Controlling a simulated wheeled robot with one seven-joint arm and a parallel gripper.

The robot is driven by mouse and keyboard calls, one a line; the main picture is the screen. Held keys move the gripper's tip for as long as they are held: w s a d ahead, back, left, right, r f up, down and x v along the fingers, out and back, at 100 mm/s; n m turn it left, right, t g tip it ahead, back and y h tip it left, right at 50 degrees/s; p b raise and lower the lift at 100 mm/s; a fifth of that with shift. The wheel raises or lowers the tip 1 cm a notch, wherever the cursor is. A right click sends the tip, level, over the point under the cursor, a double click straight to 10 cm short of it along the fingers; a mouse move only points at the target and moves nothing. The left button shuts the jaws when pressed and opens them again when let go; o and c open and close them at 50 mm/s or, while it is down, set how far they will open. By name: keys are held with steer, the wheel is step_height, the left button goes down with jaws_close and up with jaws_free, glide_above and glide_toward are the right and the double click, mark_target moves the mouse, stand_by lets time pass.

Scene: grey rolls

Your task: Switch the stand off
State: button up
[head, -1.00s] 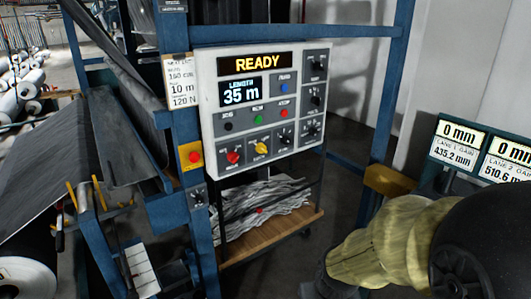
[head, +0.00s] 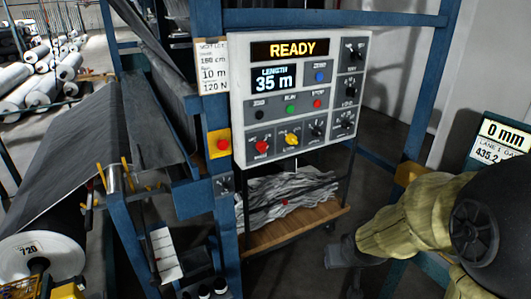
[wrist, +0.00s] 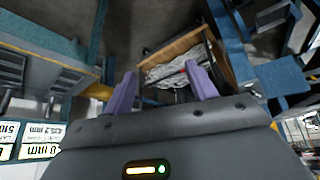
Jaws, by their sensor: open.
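The stand's control panel (head: 298,95) is a white plate on a blue frame. Its display (head: 292,50) reads READY, and a smaller screen (head: 273,78) reads LENGTH 35 m. Black, green and red buttons sit in one row, with a blue button above. A red knob (head: 262,147), a yellow knob (head: 292,139) and several black knobs are below and at the right. A yellow box with a red button (head: 221,144) and a small rotary switch (head: 225,185) are on the left post. My gripper (wrist: 160,70) is open and empty, its purple fingers apart, away from the panel.
A wooden shelf (head: 295,228) with grey strips stands under the panel. A machine with dark fabric (head: 75,140) and a roll (head: 38,258) is at left. My arm fills the lower right. A lane display (head: 500,143) stands at the right edge.

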mark_target(265, 150)
steer(key=w+a+r+n+t+y+b, duration=0.1)
steer(key=w+a+r+t+y, duration=0.1)
steer(key=w, duration=0.6)
steer(key=w+a+r+n+t+y+b, duration=0.1)
steer(key=w+a+r+n+t+y, duration=0.1)
steer(key=w+a, duration=0.4)
steer(key=w+a+r+n+t+y+b, duration=0.1)
steer(key=w+a+r+t+y, duration=0.3)
steer(key=w, duration=0.5)
steer(key=shift+w+a+n+t+y, duration=0.4)
steer(key=shift+n+t+y, duration=0.25)
steer(key=shift+y, duration=0.25)
steer(key=shift+w+a+r, duration=0.1)
steer(key=shift+a, duration=0.05)
steer(key=p+x, duration=0.5)
steer(key=x, duration=1.2)
steer(key=shift+a, duration=0.1)
steer(key=shift+c, duration=0.3)
steer(key=c, duration=0.9)
